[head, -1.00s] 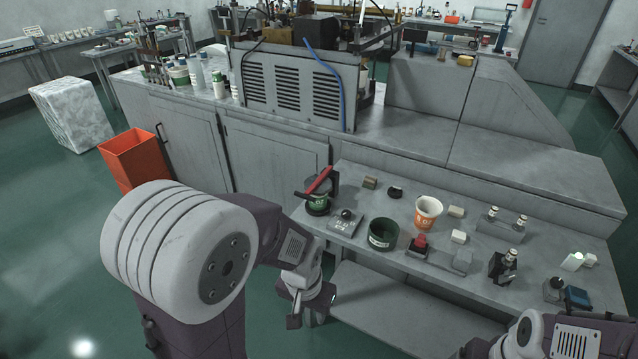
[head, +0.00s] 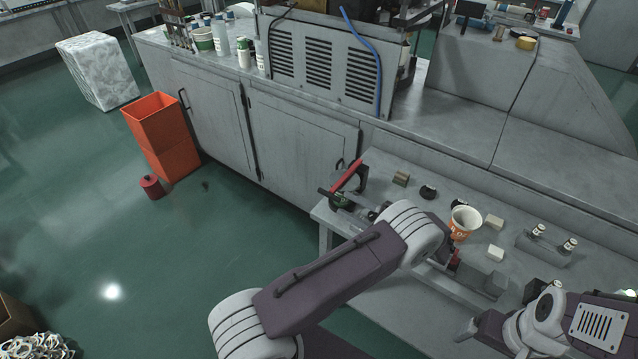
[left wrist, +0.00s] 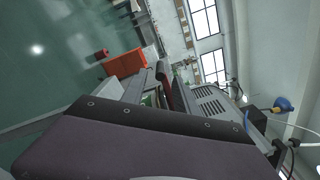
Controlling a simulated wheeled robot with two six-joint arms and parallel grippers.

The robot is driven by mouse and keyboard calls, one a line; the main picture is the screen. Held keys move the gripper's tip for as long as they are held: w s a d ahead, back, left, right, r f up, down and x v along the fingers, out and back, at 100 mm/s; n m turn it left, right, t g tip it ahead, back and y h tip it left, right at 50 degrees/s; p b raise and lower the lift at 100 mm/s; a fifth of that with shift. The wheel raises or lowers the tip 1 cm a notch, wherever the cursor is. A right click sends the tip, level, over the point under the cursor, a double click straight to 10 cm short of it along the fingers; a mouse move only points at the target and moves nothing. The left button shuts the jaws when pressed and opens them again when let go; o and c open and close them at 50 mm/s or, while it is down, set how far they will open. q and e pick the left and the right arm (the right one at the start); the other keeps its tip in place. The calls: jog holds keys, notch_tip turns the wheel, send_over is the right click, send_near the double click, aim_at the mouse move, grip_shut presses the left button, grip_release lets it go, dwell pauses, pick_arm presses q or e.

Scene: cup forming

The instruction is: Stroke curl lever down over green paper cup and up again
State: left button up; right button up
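The curl lever (head: 347,178), with a red bar and a dark handle, stands at the table's left end. The bar is tilted, rising to the right. The green paper cup (head: 340,200) sits below it, mostly hidden by the lever and my arm. My left gripper (head: 358,211) is close beside the cup and lever handle, low; its fingers are too hidden to tell if they touch anything. In the left wrist view the dark red lever bar (left wrist: 178,92) shows beyond my own dark housing. My right arm is at the lower right; its gripper's fingers are not clear.
An orange and white cup (head: 463,224) stands on the table (head: 430,185) to the right, among small blocks and a two-bottle holder (head: 545,245). My left arm crosses the table's front edge. The grey cabinet (head: 300,125) stands behind; an orange bin (head: 160,135) is on the floor.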

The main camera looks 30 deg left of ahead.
aim_at(324, 191)
pick_arm(q)
jog(key=a, duration=0.1)
jog(key=a+p, duration=0.2)
jog(key=a, duration=0.1)
jog(key=shift+w+r, duration=0.15)
jog(key=shift+r, duration=0.15)
jog(key=a, duration=0.5)
jog(key=shift+w+f+p, duration=0.2)
jog(key=shift+f+p, duration=0.15)
jog(key=shift+p, duration=0.05)
jog(key=shift+d, duration=0.3)
jog(key=c, duration=0.7)
grip_shut()
pick_arm(e)
jog(key=r, duration=0.2)
jog(key=shift+d+r, duration=0.3)
